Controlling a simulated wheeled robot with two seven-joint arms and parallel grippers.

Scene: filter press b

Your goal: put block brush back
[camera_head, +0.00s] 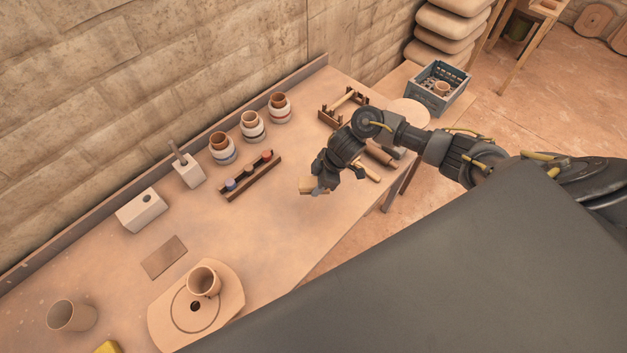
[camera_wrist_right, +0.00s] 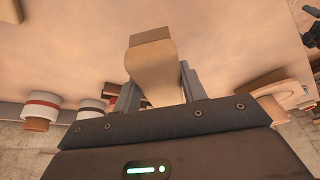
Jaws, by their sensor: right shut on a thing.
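My right gripper (camera_head: 320,188) is above the table on the right half, shut on the block brush (camera_head: 306,186). The gripper hides part of the brush. A white block with a dark round hole (camera_head: 141,212) stands empty near the back edge at the left. Another white block (camera_head: 188,172) beside it has a brown stick upright in it. My left gripper does not show.
Three banded jars (camera_head: 252,128) and a rack of small coloured pots (camera_head: 249,177) stand along the back. A wooden frame (camera_head: 328,118) is behind my arm. A round board (camera_head: 226,304) carries a cup (camera_head: 204,281). A brown pad (camera_head: 164,257) lies left. The table's middle is clear.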

